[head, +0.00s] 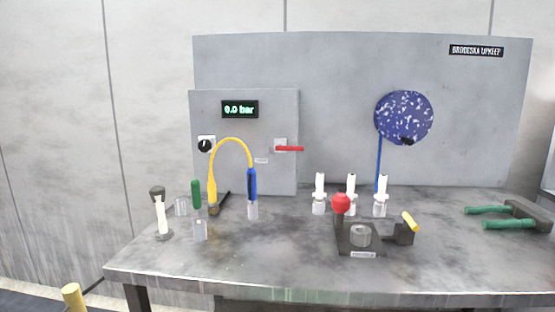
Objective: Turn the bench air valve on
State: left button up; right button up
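A valve with a red lever handle (290,149) is mounted on the grey panel box (270,110) at the back of the bench. The lever lies level and points right from its pale square plate (280,145). A small dark display (240,109) on the same box reads 0.0 bar in green. A black round knob (205,145) on a white plate sits at the box's left. A small label (261,160) is below and left of the lever; its text is too small to read. Neither of my grippers is in view.
A yellow hose (232,140) arches in front of the box to a blue-handled piece (252,184). White bottles (319,194), a dark fixture with a red ball (340,203), and a green-handled tool (488,210) stand or lie right. A blue speckled disc (404,117) hangs behind. The bench front (230,280) is clear.

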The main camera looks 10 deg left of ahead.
aim_at(279, 147)
jog(key=i+j, duration=0.3)
jog(key=i+z, duration=0.25)
jog(key=z, duration=0.2)
jog(key=i+j+z, duration=0.1)
jog(key=i+z, duration=0.15)
jog(key=z, duration=0.15)
